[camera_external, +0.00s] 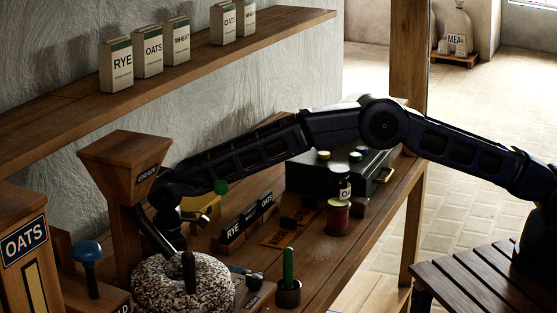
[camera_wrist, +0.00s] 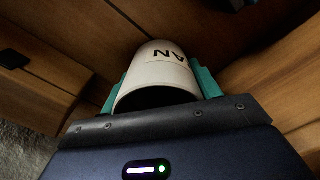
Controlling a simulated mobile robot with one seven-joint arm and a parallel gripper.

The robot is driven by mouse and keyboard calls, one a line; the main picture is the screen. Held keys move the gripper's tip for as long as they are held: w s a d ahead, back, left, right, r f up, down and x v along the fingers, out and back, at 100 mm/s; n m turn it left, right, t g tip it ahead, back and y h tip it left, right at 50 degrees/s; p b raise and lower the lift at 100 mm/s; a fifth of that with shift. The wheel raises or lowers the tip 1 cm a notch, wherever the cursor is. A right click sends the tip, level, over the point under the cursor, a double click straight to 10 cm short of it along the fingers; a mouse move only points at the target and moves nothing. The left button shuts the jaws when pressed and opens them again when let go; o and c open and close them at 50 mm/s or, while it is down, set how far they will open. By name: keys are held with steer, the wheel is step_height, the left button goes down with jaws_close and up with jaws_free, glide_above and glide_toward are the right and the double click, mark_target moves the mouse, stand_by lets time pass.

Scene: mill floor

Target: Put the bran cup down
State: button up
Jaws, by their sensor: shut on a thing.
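The bran cup (camera_wrist: 158,75) is white, with the letters "AN" visible on its side. It shows in the wrist view between the teal fingers of my gripper (camera_wrist: 161,84), which is shut on it. The cup's dark open mouth faces the camera. Brown wooden surfaces lie beyond the cup; I cannot tell whether it touches them. In the external view, my arm reaches left over the bench to beside the wooden hopper (camera_external: 125,160). The cup and the fingertips cannot be made out there.
A speckled millstone (camera_external: 160,284) lies below my wrist.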

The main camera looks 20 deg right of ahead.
steer(key=shift+f, duration=0.1)
steer(key=o, duration=1.1)
step_height(320, 180, up, 12)
